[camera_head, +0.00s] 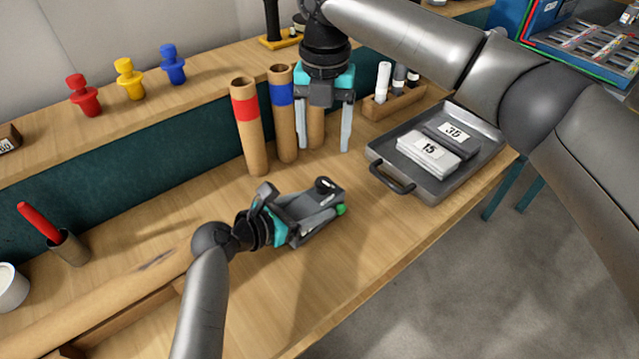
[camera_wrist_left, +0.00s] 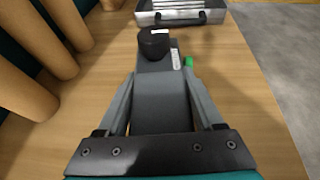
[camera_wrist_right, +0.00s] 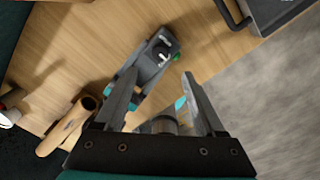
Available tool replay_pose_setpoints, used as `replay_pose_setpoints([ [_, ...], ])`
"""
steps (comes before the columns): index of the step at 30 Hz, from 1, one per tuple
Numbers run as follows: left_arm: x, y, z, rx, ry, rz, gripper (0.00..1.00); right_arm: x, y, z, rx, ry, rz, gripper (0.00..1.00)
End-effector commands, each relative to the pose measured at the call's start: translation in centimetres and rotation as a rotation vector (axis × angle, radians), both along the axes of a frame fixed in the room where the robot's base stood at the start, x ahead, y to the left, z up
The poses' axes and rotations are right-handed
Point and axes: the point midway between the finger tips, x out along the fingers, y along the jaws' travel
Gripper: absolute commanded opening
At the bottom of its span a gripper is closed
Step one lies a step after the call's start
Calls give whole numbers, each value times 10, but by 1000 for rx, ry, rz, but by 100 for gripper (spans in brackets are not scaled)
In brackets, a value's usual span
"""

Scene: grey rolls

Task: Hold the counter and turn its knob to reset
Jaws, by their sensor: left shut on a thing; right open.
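The counter (camera_head: 318,203) is a small dark grey box with a black knob (camera_head: 325,185) at its far end and a green part (camera_head: 341,209) on its side. My left gripper (camera_head: 308,218) is shut on the counter, just above or on the table. In the left wrist view the counter (camera_wrist_left: 162,95) lies between the two fingers, with the black knob (camera_wrist_left: 154,42) beyond them. My right gripper (camera_head: 325,135) is open and empty, pointing down above and behind the counter. In the right wrist view the knob (camera_wrist_right: 160,50) lies beyond the open fingers.
A grey tray (camera_head: 430,188) with cards stands right of the counter. Cardboard tubes (camera_head: 250,125) with red and blue bands stand behind. Red, yellow and blue pegs (camera_head: 129,80) stand on the back shelf. A cup with a red stick (camera_head: 67,245) is at left.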

Motion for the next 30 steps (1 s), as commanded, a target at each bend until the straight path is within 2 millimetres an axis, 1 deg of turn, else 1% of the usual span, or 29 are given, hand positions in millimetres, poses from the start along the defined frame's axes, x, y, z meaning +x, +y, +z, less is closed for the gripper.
replay_pose_setpoints([
  [30,0,0,0,0,1,1,0,-1,0,10,16,11,-1657,72],
])
